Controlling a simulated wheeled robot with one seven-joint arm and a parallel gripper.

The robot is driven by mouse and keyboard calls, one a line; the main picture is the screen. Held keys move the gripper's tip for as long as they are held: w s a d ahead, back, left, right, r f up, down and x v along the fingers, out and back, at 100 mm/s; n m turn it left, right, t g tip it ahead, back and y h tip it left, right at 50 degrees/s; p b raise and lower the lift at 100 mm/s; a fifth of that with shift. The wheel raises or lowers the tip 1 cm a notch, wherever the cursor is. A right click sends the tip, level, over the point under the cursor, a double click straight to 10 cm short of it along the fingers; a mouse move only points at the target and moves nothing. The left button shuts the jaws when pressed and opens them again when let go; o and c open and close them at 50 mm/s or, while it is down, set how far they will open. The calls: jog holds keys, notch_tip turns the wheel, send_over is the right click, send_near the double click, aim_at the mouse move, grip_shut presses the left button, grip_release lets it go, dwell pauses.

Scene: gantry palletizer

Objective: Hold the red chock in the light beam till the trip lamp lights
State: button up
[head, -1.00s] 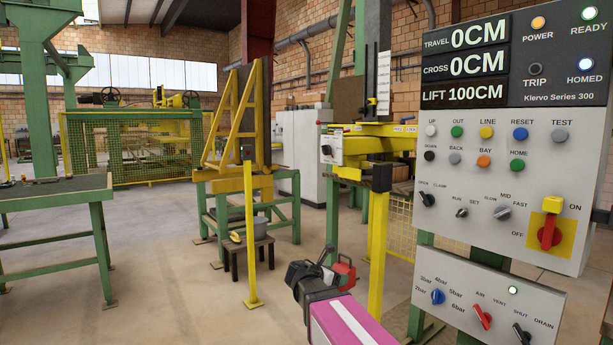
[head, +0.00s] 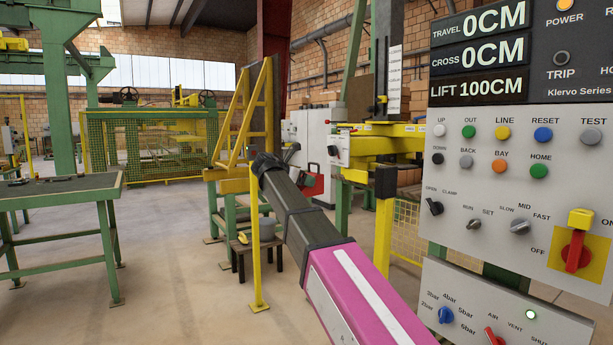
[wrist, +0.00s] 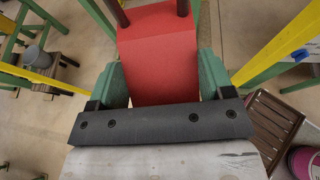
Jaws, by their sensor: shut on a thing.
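The red chock (head: 314,183) shows beyond the dark end of my arm in the head view, between a thin yellow post (head: 254,240) and a thicker yellow post with a black cap (head: 383,240). In the wrist view the red chock (wrist: 158,60) fills the space between the green fingers of my gripper (wrist: 160,85), which is shut on it. Two dark rods show at its far end. No light beam is visible, so I cannot tell whether the chock is in it. The trip lamp (head: 562,58) on the panel is dark.
The control panel (head: 500,180) stands close on the right, with its displays at travel 0, cross 0 and lift 100 cm. A green table (head: 60,188) is at the left. Open floor lies at left centre.

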jog(key=shift+w+a+r, duration=0.15)
jog(key=shift+w+r, duration=0.1)
jog(key=shift+r, duration=0.6)
jog(key=shift+w, duration=0.1)
jog(key=w+d, duration=0.8)
jog(key=d, duration=0.5)
jog(key=shift+w, duration=0.3)
jog(key=shift+d, duration=0.1)
dwell(1.9)
